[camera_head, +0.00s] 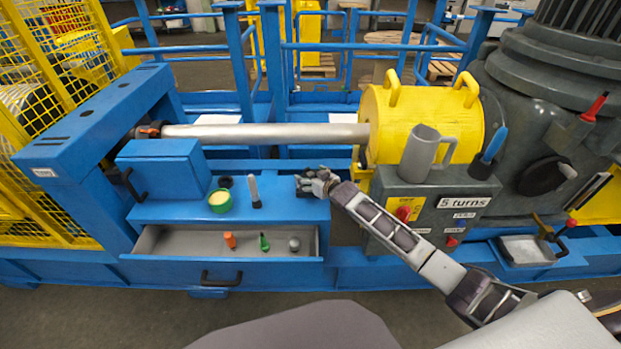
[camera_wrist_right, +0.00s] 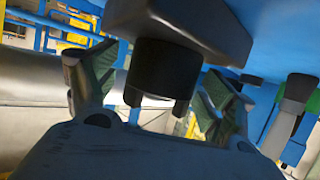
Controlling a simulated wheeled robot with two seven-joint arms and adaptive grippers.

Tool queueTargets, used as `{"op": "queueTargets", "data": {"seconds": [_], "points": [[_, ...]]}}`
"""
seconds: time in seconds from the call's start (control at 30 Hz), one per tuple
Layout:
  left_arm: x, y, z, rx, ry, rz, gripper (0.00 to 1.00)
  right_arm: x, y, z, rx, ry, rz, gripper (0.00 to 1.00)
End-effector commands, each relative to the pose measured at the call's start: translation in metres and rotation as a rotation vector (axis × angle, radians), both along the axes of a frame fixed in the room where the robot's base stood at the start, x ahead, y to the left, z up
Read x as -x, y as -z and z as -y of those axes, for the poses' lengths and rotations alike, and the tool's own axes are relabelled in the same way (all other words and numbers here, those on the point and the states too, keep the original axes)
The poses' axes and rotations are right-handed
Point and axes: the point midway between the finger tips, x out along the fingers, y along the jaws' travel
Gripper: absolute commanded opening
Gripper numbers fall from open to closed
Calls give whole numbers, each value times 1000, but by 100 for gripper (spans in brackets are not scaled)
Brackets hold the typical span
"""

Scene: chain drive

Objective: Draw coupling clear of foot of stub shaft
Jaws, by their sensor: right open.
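In the right wrist view a black cylinder (camera_wrist_right: 166,75), which looks like the coupling, sits against a dark grey block (camera_wrist_right: 190,30). Its free end has notches and points toward my palm. My right gripper (camera_wrist_right: 155,90) is open, with one finger on each side of the cylinder and gaps between. The stub shaft is hidden or cannot be told apart. In the head view my right gripper (camera_head: 318,183) is at the right end of the blue bench top, where the coupling is too small to make out. My left gripper is not in view.
On the bench (camera_head: 285,207) stand a green cup (camera_head: 220,201), a black ring (camera_head: 225,182) and a grey-handled tool (camera_head: 254,190). The open drawer (camera_head: 180,240) below holds small orange, green and grey pieces. A control box (camera_head: 420,195) with a grey jug (camera_head: 420,152) stands to the right.

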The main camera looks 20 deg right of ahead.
Motion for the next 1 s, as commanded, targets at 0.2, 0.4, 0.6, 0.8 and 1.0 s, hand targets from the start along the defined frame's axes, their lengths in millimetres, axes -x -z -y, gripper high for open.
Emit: {"op": "queueTargets", "data": {"seconds": [0.2, 0.4, 0.6, 0.8, 1.0], "points": [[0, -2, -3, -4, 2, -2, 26, -4, 1, -1, 0, 0, 0, 83], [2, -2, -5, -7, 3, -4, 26, -4, 1, -1, 0, 0, 0, 83], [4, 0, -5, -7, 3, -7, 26, -4, 1, -1, 0, 0, 0, 62], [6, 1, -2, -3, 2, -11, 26, -4, 1, -1, 0, 0, 0, 37], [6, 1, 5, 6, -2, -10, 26, -4, 1, -1, 0, 0, 0, 11]]}}
